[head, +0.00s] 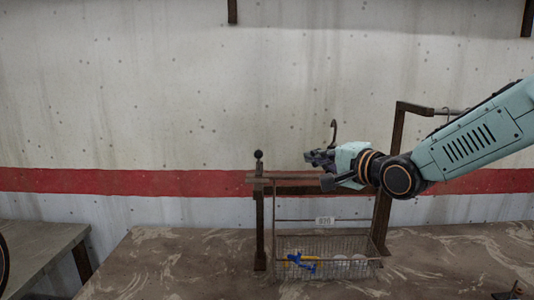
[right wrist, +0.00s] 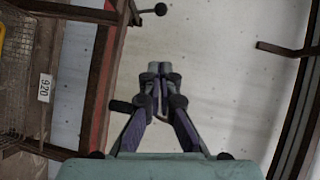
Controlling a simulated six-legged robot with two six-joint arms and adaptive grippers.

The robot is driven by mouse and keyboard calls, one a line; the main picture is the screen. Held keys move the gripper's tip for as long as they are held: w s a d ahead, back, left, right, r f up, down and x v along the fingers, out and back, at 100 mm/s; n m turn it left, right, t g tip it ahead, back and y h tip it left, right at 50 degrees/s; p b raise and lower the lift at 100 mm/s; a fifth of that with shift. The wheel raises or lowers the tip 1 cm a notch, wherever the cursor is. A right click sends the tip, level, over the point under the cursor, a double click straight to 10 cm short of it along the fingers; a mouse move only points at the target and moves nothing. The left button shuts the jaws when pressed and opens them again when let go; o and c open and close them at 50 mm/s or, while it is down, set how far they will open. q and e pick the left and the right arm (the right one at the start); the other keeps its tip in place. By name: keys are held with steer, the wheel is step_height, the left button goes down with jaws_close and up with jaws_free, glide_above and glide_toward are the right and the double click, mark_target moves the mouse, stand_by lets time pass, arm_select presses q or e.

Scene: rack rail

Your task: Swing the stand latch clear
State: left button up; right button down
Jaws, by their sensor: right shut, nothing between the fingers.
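My right gripper (head: 312,157) is shut and empty. In the head view it is in front of the wall, just above the top rail of the wooden stand. In the right wrist view its closed fingertips (right wrist: 160,70) point toward the ball-topped end of the stand, apart from the ball knob (right wrist: 160,9). The stand (head: 260,225) has a short left post with a dark ball (head: 258,155) on top and a taller right post (head: 386,190). No part can be clearly told as the latch. My left gripper is not in view.
A metal rod (head: 448,112) sticks out from the tall post's top arm. The table (head: 180,265) is bare at left.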

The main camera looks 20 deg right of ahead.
steer(key=p, duration=0.1)
glide_toward(259, 160)
steer(key=shift+w+d+r, duration=0.9)
steer(key=shift+w+d, duration=0.65)
steer(key=shift+w, duration=0.4)
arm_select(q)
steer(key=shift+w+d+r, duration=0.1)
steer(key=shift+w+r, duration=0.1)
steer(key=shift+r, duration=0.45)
arm_select(e)
steer(key=a, duration=0.1)
steer(key=w+a, duration=0.1)
steer(key=a, duration=0.1)
steer(key=shift+w+f, duration=0.35)
steer(key=shift+f, duration=0.05)
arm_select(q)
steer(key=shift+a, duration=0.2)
arm_select(e)
steer(key=shift+a, duration=0.25)
